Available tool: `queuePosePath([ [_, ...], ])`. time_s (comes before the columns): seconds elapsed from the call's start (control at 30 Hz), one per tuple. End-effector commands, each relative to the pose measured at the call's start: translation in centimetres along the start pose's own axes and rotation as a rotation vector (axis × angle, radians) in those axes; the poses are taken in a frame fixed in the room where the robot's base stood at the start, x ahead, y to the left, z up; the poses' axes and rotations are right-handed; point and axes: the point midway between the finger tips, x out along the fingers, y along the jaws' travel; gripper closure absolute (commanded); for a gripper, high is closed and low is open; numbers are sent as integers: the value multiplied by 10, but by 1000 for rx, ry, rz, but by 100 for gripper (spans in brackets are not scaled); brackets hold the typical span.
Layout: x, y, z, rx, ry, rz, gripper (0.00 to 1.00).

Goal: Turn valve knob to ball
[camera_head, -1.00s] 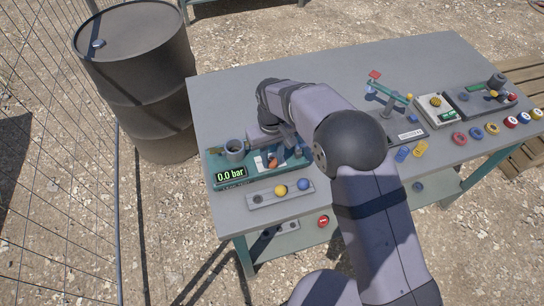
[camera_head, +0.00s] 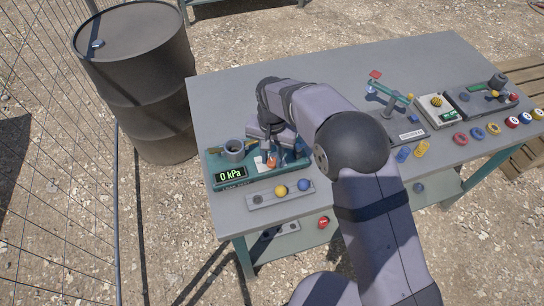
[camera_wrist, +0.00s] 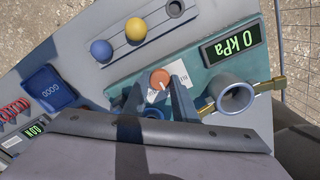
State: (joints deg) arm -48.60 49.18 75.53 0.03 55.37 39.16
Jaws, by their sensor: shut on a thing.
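The teal test panel (camera_head: 240,183) on the table carries a small knob with an orange cap (camera_wrist: 160,78). It stands on a white label whose print I cannot read, and also shows in the head view (camera_head: 271,161). My gripper (camera_wrist: 158,92) reaches down to the panel and is shut on the orange knob, one finger on each side. The panel's display (camera_wrist: 233,42) reads "0 kPa", and it shows green in the head view (camera_head: 230,174). A grey cup-like socket (camera_wrist: 236,95) with brass fittings sits beside the knob.
A grey rack in front of the panel holds a yellow ball (camera_head: 280,191) and a blue ball (camera_head: 303,185); one hole is empty. Other devices and coloured rings fill the table's right side. A drum (camera_head: 142,75) stands behind left.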

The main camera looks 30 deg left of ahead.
Motion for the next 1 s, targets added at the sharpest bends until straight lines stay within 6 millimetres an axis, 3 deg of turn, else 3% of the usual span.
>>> queuePosePath([
  [0.53,-2,-1,-2,28,7,-3,97],
  [0.57,-2,-1,-2,28,7,-3,68],
  [0.6,-2,-1,-2,28,6,-3,58],
  [1.0,-4,0,-1,28,3,-2,56],
])
